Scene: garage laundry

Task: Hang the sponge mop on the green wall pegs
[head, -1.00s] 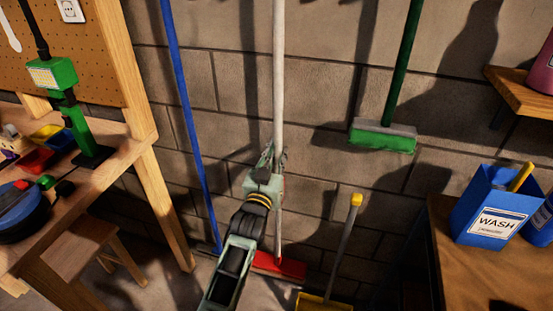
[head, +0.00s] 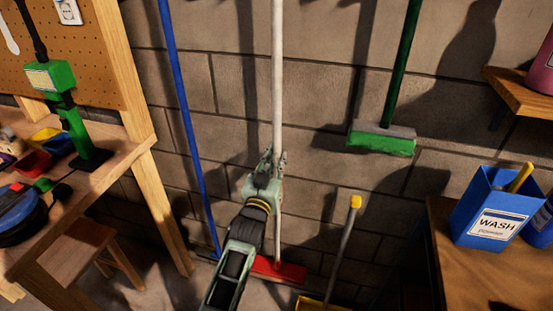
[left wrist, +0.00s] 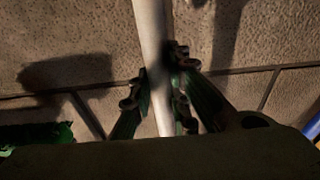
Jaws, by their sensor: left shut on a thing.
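A long white-handled mop with a red head (head: 277,269) stands nearly upright against the block wall, its head low by the floor. Its white pole (head: 278,70) runs up out of the top of the head view. My left gripper (head: 270,160) is shut on the pole, well above the red head. In the left wrist view its fingers (left wrist: 160,100) sit on both sides of the white pole (left wrist: 152,35). No green wall pegs show in either view. My right gripper is not in view.
A green-headed broom (head: 381,138) hangs right of the pole; a blue pole (head: 185,120) leans left. A yellow dustpan (head: 325,303) stands low at right. A workbench (head: 95,185) is left, and a wooden table (head: 450,260) with a blue wash box (head: 492,205) is right.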

